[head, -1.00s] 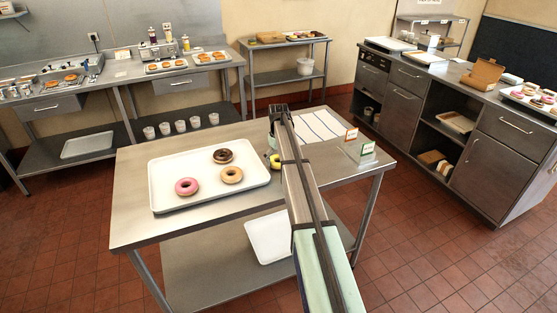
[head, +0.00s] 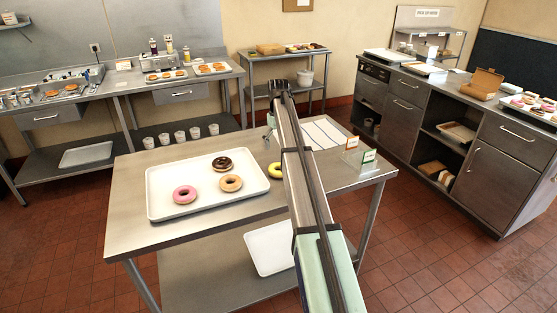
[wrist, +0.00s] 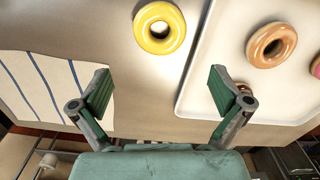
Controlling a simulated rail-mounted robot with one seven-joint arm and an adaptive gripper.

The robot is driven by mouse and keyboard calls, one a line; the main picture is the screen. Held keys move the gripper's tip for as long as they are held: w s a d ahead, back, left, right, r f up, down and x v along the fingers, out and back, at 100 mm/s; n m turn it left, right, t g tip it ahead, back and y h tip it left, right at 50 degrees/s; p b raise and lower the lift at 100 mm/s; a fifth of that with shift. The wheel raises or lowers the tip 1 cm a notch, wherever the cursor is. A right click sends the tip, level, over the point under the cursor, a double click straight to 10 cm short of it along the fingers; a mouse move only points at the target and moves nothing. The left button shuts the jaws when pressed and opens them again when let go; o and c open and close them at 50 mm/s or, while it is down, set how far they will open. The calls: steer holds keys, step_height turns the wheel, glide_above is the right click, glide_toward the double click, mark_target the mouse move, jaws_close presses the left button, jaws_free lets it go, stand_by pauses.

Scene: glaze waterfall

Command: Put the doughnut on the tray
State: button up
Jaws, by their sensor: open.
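A yellow-glazed doughnut (head: 275,170) lies on the steel table, just right of the white tray (head: 160,207), partly hidden by my arm. In the wrist view the yellow doughnut (wrist: 141,27) lies flat, beyond my fingertips and about midway between them. My gripper (wrist: 160,84) is open and empty above the table, apart from the doughnut. In the head view my arm hides most of it. The tray holds a pink doughnut (head: 185,195), a tan one (head: 231,184) and a chocolate one (head: 222,163).
A striped cloth (head: 322,132) lies on the table behind and right of my arm. Two small sign cards (head: 368,157) stand at the table's right edge. The table's front left is clear. Counters with more doughnuts stand at the back left and right.

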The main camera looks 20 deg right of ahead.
steer(key=shift+f+b, duration=0.15)
steer(key=shift+b, duration=0.15)
step_height(320, 180, up, 5)
steer(key=n+b, duration=0.6)
steer(key=n, duration=1.2)
glide_above(277, 168)
steer(key=s, duration=0.2)
steer(key=f+p, duration=0.1)
steer(key=f, duration=0.3)
steer(key=f+p, duration=0.1)
steer(key=f, duration=0.2)
steer(key=f+p, duration=0.1)
steer(key=f, duration=0.3)
steer(key=shift+a+f, duration=0.3)
steer(key=shift+a, duration=0.1)
steer(key=shift+f+p, duration=1.15)
steer(key=shift+f, duration=1.55)
steer(key=c, duration=0.9)
